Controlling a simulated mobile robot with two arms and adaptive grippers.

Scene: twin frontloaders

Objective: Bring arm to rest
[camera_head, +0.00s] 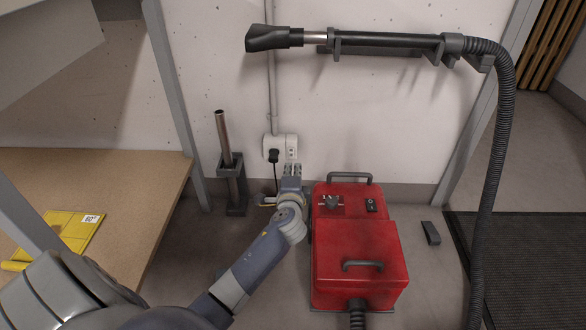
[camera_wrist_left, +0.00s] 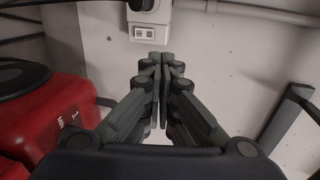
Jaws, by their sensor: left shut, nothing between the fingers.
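My left gripper (camera_head: 292,170) is at the end of the arm that comes in from the lower left. It is beside the left edge of the red vacuum machine (camera_head: 362,262), in front of the wall socket. In the left wrist view the gripper (camera_wrist_left: 161,60) has its fingers together with nothing between them, pointing toward the wall. The red machine (camera_wrist_left: 40,115) shows at the left of that view. My right gripper is not in view.
A white wall socket (camera_head: 291,148) holds a black plug (camera_head: 273,155). A metal tube stands in a dark holder (camera_head: 236,190). A black hose (camera_head: 495,170) hangs at the right. A yellow item (camera_head: 68,228) lies on the wooden board (camera_head: 150,190). A small dark block (camera_head: 431,233) lies on the floor.

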